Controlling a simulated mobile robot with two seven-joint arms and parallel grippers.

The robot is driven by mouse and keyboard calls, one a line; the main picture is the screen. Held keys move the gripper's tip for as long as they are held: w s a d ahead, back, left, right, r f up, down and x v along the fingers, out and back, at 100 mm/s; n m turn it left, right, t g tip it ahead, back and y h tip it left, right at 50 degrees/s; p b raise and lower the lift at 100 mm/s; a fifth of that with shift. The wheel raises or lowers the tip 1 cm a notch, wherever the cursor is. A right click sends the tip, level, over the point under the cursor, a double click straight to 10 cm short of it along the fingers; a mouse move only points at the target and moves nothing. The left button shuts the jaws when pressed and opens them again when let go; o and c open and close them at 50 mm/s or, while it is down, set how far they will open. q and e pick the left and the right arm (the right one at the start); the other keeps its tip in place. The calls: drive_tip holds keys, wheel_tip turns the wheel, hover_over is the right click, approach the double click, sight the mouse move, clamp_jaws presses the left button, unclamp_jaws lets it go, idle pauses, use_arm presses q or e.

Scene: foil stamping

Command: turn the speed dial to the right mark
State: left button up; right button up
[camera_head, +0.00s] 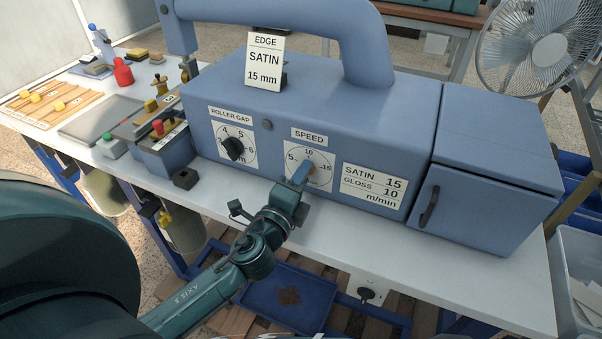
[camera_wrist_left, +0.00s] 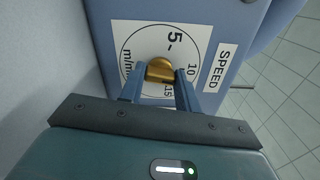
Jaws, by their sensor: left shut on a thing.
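The speed dial is a brass knob (camera_wrist_left: 160,70) on a white scale plate (camera_head: 310,169) marked 5, 10 and 15, on the front of the blue machine (camera_head: 300,120). My left gripper (camera_head: 303,174) is at the dial, its fingers covering most of the knob in the head view. In the left wrist view the two blue fingers (camera_wrist_left: 158,82) are shut on the knob, one on each side. I cannot make out where the knob points. A card (camera_head: 265,62) on top reads EDGE SATIN 15 mm. A label (camera_head: 374,188) reads SATIN 15, GLOSS 10 m/min. My right gripper is not in view.
A black roller gap dial (camera_head: 232,149) sits left of the speed dial. A dark handle (camera_head: 428,207) sticks out at the right.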

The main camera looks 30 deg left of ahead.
use_arm(q)
drive_tip(key=m, duration=1.1)
drive_tip(key=shift+m, duration=0.4)
idle(0.3)
drive_tip(key=o, duration=1)
drive_tip(key=shift+s+d+b, duration=0.2)
drive_tip(key=shift+s+b, duration=0.65)
drive_tip(key=shift+s, duration=2.45)
drive_tip(key=shift+s+d+b, duration=0.2)
drive_tip(key=shift+s+b, duration=0.6)
drive_tip(key=shift+s, duration=2.5)
